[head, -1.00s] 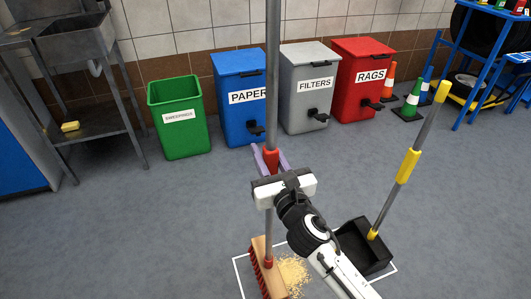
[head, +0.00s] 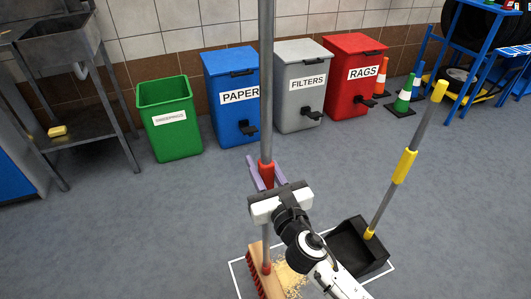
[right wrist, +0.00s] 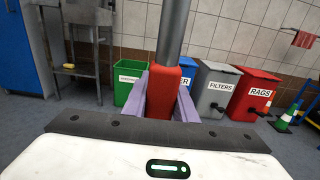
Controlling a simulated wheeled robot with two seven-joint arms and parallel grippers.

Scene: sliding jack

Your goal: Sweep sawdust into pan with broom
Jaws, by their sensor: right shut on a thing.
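The broom stands upright, with a grey pole (head: 266,80), a red grip sleeve (head: 266,174) and a wooden head with red bristles (head: 262,268) on the floor. My right gripper (head: 264,172) is shut on the red sleeve; the right wrist view shows its purple fingers on both sides of the sleeve (right wrist: 166,95). The sawdust (head: 291,278) lies on the floor just right of the broom head, partly hidden by my right arm. The black dustpan (head: 358,250) sits right of the sawdust, its yellow-gripped handle (head: 404,165) leaning up and right. My left gripper is not in view.
A white outline (head: 238,280) on the floor frames the sawdust and pan. Green (head: 170,125), blue (head: 233,100), grey (head: 302,90) and red (head: 355,75) bins stand along the wall. Cones (head: 402,100) stand at the back right. The floor on the left is clear.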

